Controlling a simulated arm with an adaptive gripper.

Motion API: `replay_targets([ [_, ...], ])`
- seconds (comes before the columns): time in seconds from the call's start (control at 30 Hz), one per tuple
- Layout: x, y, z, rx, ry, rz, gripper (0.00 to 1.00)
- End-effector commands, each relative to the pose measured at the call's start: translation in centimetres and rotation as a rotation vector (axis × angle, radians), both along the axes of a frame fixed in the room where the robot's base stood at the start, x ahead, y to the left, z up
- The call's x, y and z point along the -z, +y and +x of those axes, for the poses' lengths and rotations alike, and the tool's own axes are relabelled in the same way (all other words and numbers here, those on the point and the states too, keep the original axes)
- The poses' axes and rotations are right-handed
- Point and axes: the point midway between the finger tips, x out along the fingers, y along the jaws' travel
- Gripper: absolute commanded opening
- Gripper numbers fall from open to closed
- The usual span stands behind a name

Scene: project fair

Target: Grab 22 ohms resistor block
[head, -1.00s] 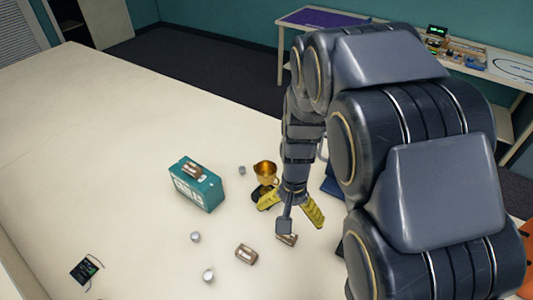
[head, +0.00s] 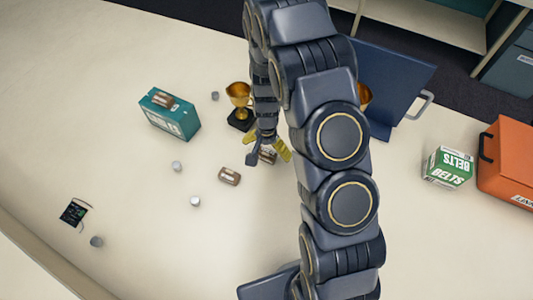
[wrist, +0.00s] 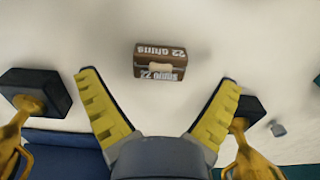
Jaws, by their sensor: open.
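A brown block with a white label reading "22 ohms" upside down (wrist: 160,62) lies on the light tabletop in the wrist view. It is ahead of my gripper (wrist: 158,80), roughly centred between the two yellow fingers and not touching them. The fingers are spread wide with nothing between them. In the head view my gripper (head: 268,149) points down over a brown block (head: 268,157), which it partly hides. A similar brown block (head: 229,176) lies to its left, and another (head: 164,99) sits on a teal case (head: 172,122); their labels are too small to read.
A gold trophy (head: 240,95) stands close behind my gripper; a second (head: 365,95) is partly hidden by my arm. Several small grey cylinders (head: 195,201) lie left.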

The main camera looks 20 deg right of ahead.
Motion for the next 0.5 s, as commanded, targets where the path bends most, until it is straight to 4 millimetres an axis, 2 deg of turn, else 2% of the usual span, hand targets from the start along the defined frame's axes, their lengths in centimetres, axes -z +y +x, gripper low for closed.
replay_targets([
  [0.13,2.0,0.1,-0.2,0.0,0.008,0.002,0.93],
  [0.37,2.3,0.0,-0.1,0.0,0.002,0.001,0.93],
  [0.4,2.3,0.0,-0.1,0.0,0.002,0.001,0.9],
  [0.47,2.3,0.0,-0.1,0.0,0.002,0.001,0.65],
  [0.5,2.3,0.0,-0.1,0.0,0.002,0.001,0.48],
])
